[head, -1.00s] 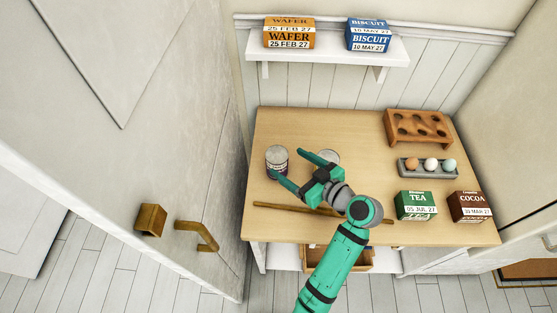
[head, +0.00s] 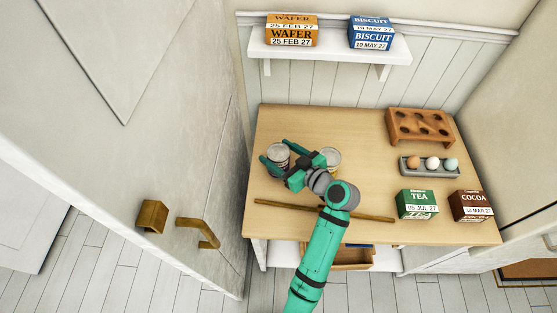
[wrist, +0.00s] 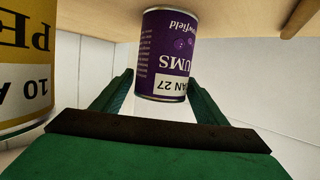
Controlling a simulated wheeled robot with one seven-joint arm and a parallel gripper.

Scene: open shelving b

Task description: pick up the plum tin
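The plum tin (head: 278,152) stands on the left of the wooden table in the head view. In the wrist view the same tin (wrist: 165,55) looks upside down, with a purple label reading "UMS" and a white date band. My gripper (head: 274,155) has reached it, with one finger on each side. The fingers (wrist: 162,85) are spread, and the tin stands between and beyond their tips. I cannot tell whether either finger touches it. The lower part of the tin is partly hidden by the gripper in the head view.
A second tin (head: 331,157) with a yellow label (wrist: 25,65) stands close to the right of my gripper. A long wooden stick (head: 285,206) lies in front. The egg holder (head: 429,174), tea box (head: 416,204) and cocoa box (head: 472,206) are at the right.

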